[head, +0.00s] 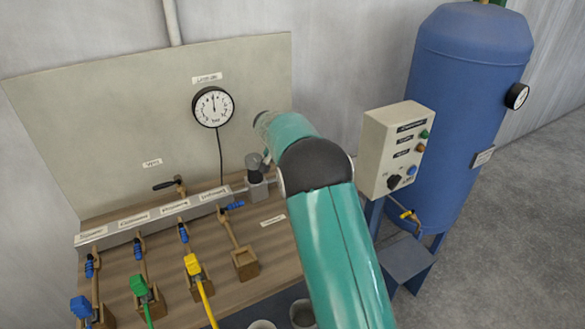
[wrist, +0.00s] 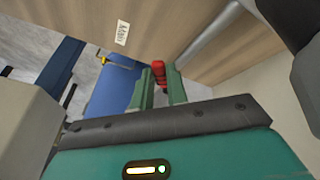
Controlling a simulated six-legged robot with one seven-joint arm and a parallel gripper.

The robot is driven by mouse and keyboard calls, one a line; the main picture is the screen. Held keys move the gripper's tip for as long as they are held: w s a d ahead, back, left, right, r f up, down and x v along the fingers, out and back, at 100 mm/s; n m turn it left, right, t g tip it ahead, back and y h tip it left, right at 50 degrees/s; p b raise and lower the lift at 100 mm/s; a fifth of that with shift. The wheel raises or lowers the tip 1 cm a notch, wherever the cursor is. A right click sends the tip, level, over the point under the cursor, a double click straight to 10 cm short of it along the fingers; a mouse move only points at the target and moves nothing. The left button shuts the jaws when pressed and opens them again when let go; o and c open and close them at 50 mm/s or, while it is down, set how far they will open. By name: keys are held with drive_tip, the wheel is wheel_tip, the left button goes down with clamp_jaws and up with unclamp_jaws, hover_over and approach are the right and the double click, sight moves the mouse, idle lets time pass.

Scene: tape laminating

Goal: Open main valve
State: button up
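The main valve's red handle (wrist: 158,72) shows in the wrist view beside a label reading "Main" (wrist: 121,33) on the wooden board. My gripper (wrist: 158,80) has its two green fingers spread, one on each side of the red handle. The handle lies between the fingertips; I cannot tell whether either finger touches it. In the head view my teal arm hides the gripper and the red handle.
A grey manifold (head: 150,215) with several blue-handled valves runs along the wooden table (head: 225,285). A gauge (head: 213,107) is on the back panel. A control box (head: 394,150) and blue tank (head: 465,110) stand at right.

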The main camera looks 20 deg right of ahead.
drive_tip(key=o, duration=0.4)
drive_tip(key=v, duration=1.3)
drive_tip(key=shift+a+r, duration=0.15)
drive_tip(key=shift+r, duration=0.2)
